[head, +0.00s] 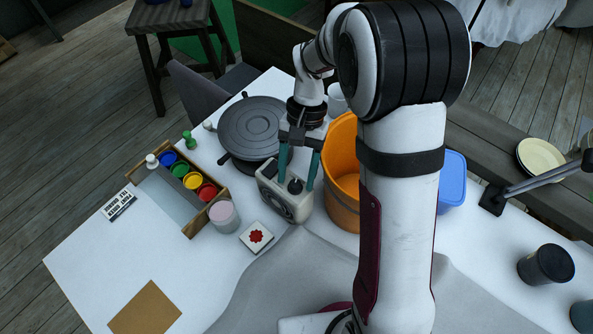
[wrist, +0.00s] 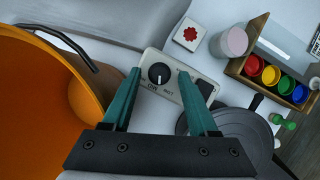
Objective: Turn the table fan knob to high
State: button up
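The table fan has a cream box base (head: 289,203) with a dark round knob (head: 295,186) on top. My gripper (head: 297,175) points down over the base. Its two teal fingers are open, one to each side of the knob, and in the wrist view the knob shows between the fingertips (wrist: 160,80). I cannot tell whether they touch it.
An orange bucket (head: 344,205) stands close to the right of the fan base. A white tile with a red mark (head: 256,237), a pinkish jar (head: 223,214) and a wooden paint tray (head: 208,222) with several colour pots lie to the left. The front left table (head: 100,260) is mostly clear.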

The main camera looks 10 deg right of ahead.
dwell(0.3)
